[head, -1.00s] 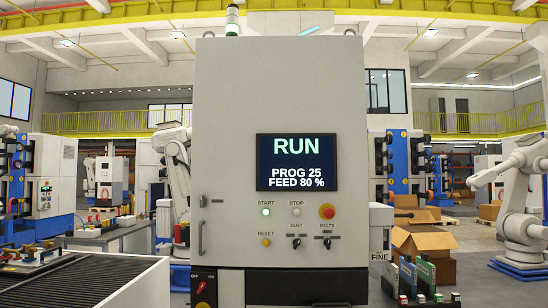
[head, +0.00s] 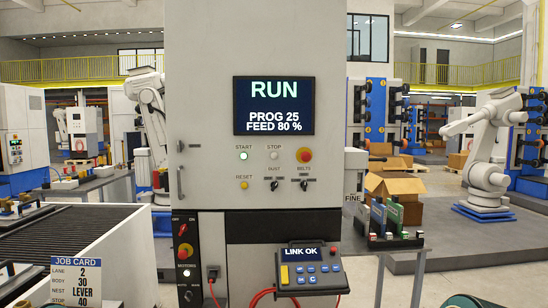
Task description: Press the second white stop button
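A grey control cabinet (head: 215,60) stands in front of me. A white button (head: 274,156) sits under the label STOP on its panel. It is the only white button labelled STOP that I can make out. The screen (head: 273,106) reads RUN, PROG 25, FEED 80 %. Neither of my grippers is in view.
Below STOP are a yellow RESET button (head: 244,185) and two black knobs. A pendant (head: 312,270) reading LINK OK hangs lower down with a red cable. A job card (head: 76,283) and a conveyor (head: 50,235) are at the left. Cardboard boxes (head: 393,192) stand at the right.

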